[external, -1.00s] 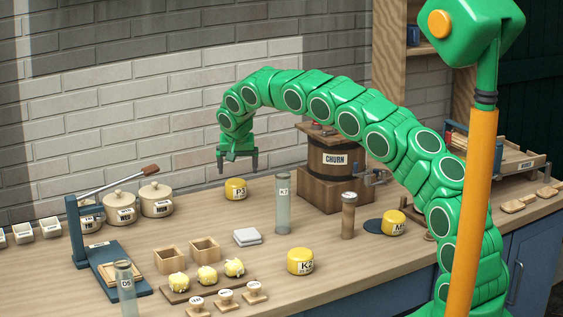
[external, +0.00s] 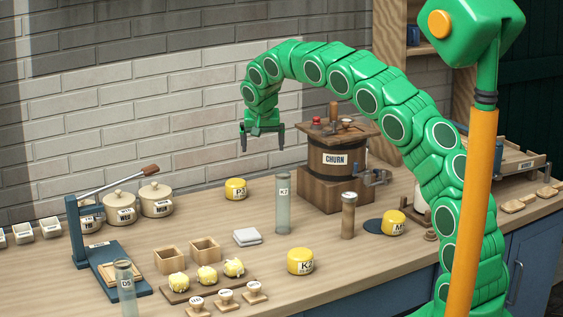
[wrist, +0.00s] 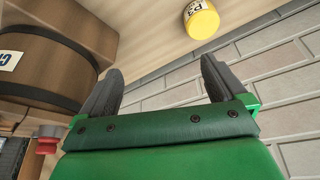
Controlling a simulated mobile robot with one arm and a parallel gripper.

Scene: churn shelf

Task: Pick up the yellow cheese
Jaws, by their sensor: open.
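Three yellow cheeses stand apart on the counter in the external view. The one marked P3 (external: 236,189) is near the wall, one marked K (external: 300,262) is at the front, and one marked M (external: 393,223) sits by a dark blue round mat at the right. My gripper (external: 262,147) is open and empty, raised above the counter, up and to the right of the P3 cheese. In the wrist view the P3 cheese (wrist: 201,19) is at the top, beyond my open fingers (wrist: 160,90) and apart from them.
The wooden churn (external: 335,165) stands close to the right of my gripper. A glass tube (external: 283,205) stands in front of it. Lidded pots (external: 157,200) and a blue lever press (external: 78,230) are at the left. The brick wall is close behind.

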